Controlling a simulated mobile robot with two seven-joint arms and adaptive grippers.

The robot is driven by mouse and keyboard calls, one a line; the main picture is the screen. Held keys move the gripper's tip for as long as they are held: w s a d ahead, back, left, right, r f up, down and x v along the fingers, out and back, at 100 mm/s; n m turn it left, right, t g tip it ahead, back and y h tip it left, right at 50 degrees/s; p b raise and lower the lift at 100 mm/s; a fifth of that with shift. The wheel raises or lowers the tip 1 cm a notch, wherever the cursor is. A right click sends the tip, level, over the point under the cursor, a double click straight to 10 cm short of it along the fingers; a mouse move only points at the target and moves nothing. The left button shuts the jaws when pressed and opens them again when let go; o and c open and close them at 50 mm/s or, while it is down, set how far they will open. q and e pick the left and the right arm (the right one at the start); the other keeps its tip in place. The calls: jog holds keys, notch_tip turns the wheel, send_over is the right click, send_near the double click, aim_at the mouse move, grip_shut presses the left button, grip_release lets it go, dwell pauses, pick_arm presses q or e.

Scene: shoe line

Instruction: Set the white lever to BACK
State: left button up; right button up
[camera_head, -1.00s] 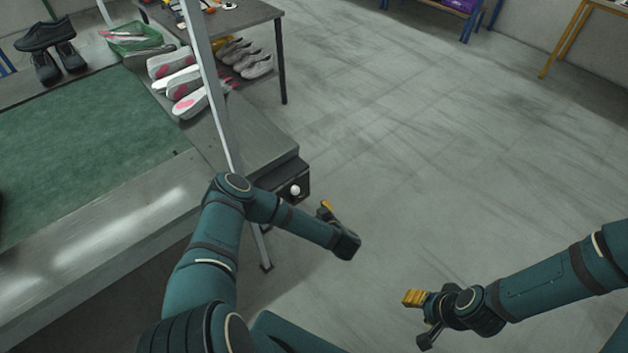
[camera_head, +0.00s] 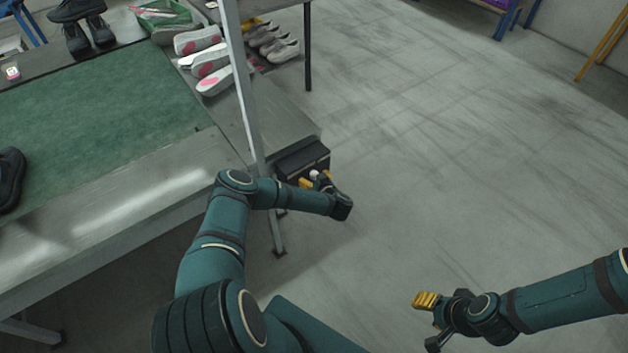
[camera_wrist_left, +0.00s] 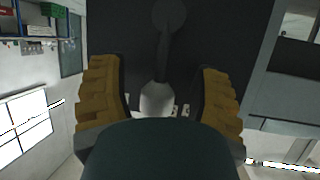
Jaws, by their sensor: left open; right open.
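The white lever knob (camera_head: 314,174) sticks out from the front of a dark box (camera_head: 301,158) at the end of the bench. In the left wrist view the white knob (camera_wrist_left: 158,98) hangs at the low end of a dark lever arm (camera_wrist_left: 166,50). My left gripper (camera_head: 316,181) is open, with its yellow fingers on either side of the knob. In the left wrist view the left gripper (camera_wrist_left: 160,100) shows gaps between both fingers and the knob. My right gripper (camera_head: 428,318) is open and empty over the floor, away from the box.
The bench with a green mat (camera_head: 90,125) lies to the left, with a metal post (camera_head: 243,90) at its edge close to my left arm. The floor on the right is clear.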

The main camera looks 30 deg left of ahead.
pick_arm(q)
jog(key=shift+w+a+f, duration=0.1)
jog(key=shift+a, duration=0.05)
grip_shut()
